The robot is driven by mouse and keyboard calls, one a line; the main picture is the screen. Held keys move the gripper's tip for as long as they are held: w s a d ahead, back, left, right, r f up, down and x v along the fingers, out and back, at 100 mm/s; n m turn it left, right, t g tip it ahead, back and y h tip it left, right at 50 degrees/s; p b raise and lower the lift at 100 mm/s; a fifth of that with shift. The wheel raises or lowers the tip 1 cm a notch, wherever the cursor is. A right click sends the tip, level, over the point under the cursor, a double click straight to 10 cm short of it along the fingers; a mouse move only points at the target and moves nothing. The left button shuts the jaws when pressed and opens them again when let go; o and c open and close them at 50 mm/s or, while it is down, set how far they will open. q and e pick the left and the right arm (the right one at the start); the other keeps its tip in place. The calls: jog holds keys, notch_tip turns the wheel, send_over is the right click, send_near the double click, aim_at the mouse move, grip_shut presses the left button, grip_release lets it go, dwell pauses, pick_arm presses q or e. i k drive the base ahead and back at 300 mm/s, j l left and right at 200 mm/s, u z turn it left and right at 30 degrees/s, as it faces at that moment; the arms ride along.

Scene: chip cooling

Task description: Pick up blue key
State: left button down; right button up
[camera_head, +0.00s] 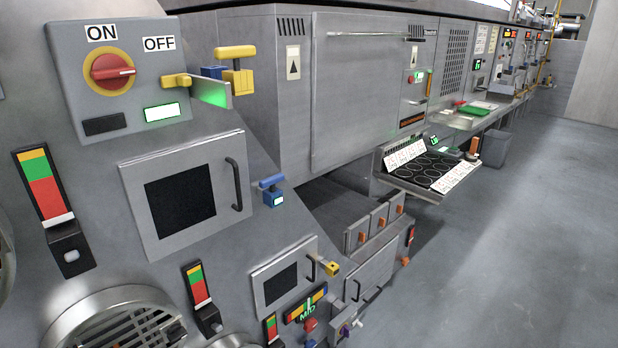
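A blue key (270,182) with a T-shaped handle sits at a blue block (274,198) with a small lit face, on the sloped grey panel, right of a square door with a dark window. Another small blue piece (211,72) shows higher up, partly hidden behind a lit plate and beside a yellow T-handled key (236,53). Neither of my grippers is in view.
A control box (110,125) with a red and yellow ON/OFF knob (112,71) stands at upper left. A handled door (183,192) and gauge levers (70,248) stick out from the panel. A tray with black rings (428,168) juts out at centre right. The floor (520,260) on the right is clear.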

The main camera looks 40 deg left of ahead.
aim_at(270, 182)
jog(key=i+l+u, duration=0.15)
jog(key=u, duration=0.2)
jog(key=i+l+u, duration=0.1)
jog(key=u, duration=0.3)
jog(key=i+l+u, duration=0.1)
jog(key=l+u, duration=0.25)
jog(key=j, duration=0.1)
